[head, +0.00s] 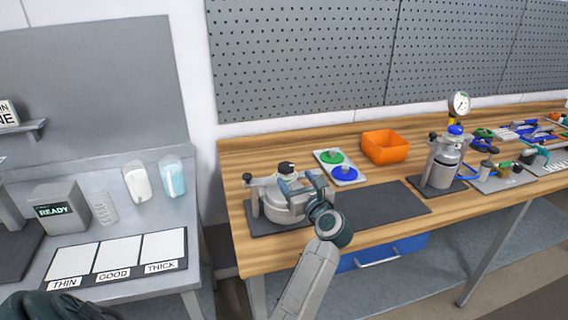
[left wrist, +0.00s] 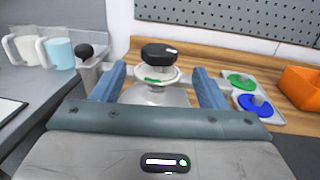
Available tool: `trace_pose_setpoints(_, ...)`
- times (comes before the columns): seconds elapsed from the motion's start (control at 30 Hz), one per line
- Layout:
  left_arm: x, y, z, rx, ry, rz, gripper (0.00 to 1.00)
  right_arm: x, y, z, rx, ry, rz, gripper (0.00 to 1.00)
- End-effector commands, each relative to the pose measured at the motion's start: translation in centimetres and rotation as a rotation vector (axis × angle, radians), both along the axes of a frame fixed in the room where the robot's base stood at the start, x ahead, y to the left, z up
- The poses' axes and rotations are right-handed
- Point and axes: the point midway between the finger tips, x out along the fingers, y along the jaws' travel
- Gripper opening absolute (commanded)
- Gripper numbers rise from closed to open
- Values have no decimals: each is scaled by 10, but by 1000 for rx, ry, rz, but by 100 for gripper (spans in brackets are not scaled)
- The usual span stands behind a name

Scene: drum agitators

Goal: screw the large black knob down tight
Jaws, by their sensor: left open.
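The large black knob (head: 286,168) sits on top of the round metal pot (head: 284,207) at the left end of the wooden bench. In the left wrist view the knob (left wrist: 159,52) has a white mark on its top. Below it are a pale collar and a bit of green (left wrist: 157,77). My left gripper (head: 298,182) is open at the pot. In the left wrist view its two blue fingers (left wrist: 159,70) stand wide apart, one on each side of the knob, with clear gaps. The knob appears beyond the fingertips.
A black ball-ended handle (left wrist: 85,52) stands left of the pot. A plate with green and blue discs (head: 341,168) and an orange bin (head: 385,147) lie behind. A second vessel with a gauge (head: 442,163) stands right. The dark mat (head: 380,205) between them is bare.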

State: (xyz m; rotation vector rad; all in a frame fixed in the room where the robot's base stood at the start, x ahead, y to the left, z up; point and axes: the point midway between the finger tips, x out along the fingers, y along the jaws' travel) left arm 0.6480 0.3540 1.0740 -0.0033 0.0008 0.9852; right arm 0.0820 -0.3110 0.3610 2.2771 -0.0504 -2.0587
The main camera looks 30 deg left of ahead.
Motion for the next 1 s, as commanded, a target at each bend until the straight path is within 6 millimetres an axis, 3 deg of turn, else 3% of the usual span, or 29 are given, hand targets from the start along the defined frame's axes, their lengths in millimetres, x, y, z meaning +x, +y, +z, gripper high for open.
trace_pose_setpoints(0.2,24,38,6,8,3,2,67,0,-2,22,-2,0,1,0)
trace_pose_setpoints(0.4,41,63,4,6,2,0,67,0,-2,33,-2,0,1,0)
trace_pose_setpoints(0.6,48,74,2,5,2,0,67,0,-2,36,-2,0,1,0)
trace_pose_setpoints(0.87,49,75,1,4,0,0,67,0,-1,36,-1,0,1,0)
trace_pose_setpoints(1.0,49,75,1,4,0,0,41,0,0,35,0,0,0,0)
